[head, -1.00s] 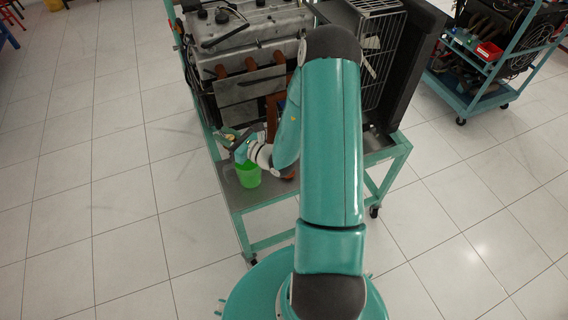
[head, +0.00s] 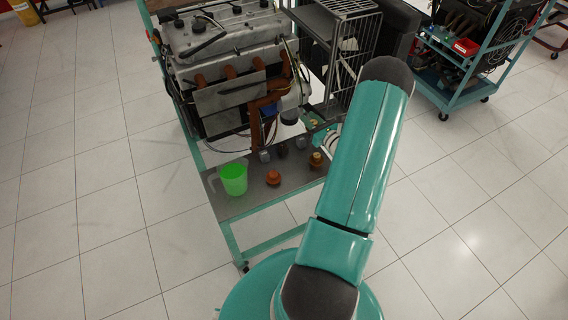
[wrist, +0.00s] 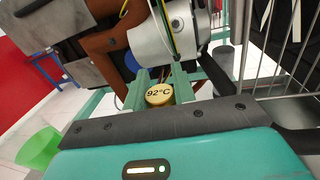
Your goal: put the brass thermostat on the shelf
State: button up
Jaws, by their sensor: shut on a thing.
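My gripper (wrist: 161,90) is shut on the brass thermostat (wrist: 159,99), a round yellow piece whose face reads 92°C. It sits between the two teal fingers in the wrist view, in front of the engine's silver and rust-brown parts. In the head view my gripper (head: 315,124) is at the right side of the engine, partly hidden by my arm, and I cannot make out the held thermostat there. The grey lower shelf (head: 240,204) of the engine trolley is below. A brass-coloured piece (head: 316,161) on an orange base shows just under my gripper.
A green jug (head: 232,179) and an orange-brown piece (head: 273,178) stand on the lower shelf, with small grey pieces behind. The engine (head: 225,70) overhangs the shelf. A wire cage (head: 350,60) rises at the right. The shelf's front left is bare.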

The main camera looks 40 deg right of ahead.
jog(key=a+f, duration=0.2)
jog(key=a, duration=0.1)
jog(key=s+a+f, duration=0.1)
jog(key=a+f, duration=0.2)
jog(key=s+a+f, duration=0.1)
jog(key=a+f, duration=0.1)
jog(key=a, duration=0.2)
jog(key=shift+f, duration=0.3)
jog(key=shift+a+f, duration=0.1)
jog(key=shift+f, duration=0.1)
jog(key=shift+a+f, duration=0.15)
jog(key=shift+f, duration=0.8)
jog(key=shift+a+f, duration=0.15)
jog(key=shift+f, duration=0.75)
jog(key=shift+f, duration=0.15)
jog(key=o, duration=1)
